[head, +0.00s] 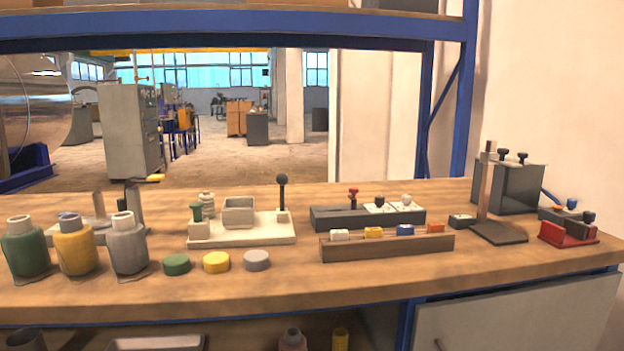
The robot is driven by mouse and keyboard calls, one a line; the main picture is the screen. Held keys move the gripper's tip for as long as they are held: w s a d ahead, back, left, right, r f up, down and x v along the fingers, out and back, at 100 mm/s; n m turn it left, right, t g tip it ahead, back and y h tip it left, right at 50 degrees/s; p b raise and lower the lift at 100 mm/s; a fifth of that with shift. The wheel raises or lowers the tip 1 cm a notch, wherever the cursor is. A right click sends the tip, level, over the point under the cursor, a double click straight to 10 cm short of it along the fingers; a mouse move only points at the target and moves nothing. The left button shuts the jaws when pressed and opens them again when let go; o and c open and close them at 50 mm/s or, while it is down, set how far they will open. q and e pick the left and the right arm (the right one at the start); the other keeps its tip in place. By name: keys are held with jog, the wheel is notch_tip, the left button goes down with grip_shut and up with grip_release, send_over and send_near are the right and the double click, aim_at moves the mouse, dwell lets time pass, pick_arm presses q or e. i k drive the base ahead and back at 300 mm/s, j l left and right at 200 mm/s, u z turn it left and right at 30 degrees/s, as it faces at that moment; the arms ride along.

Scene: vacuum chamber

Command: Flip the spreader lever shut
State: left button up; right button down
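Neither of my grippers shows in the head view. No part is marked as the spreader lever. An upright lever (282,190) with a black ball knob stands at the right end of a cream base plate (245,241). The same plate carries a small open-topped box (238,212), a green-knobbed post (196,212) and a ribbed pale piece (207,200). At the far right a tilted blue handle (552,196) shows by a small dark block with a blue knob (572,204). I cannot tell which of these is the spreader lever.
Three jars (74,250) stand at the left, with three loose caps (216,262) beside them. A wooden rack (385,248) and a dark knobbed block (335,218) lie right of centre. A post stand (498,233) and a red-based device (560,236) are farther right. The front edge is clear.

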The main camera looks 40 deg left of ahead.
aim_at(282, 178)
jog(key=u, duration=1.55)
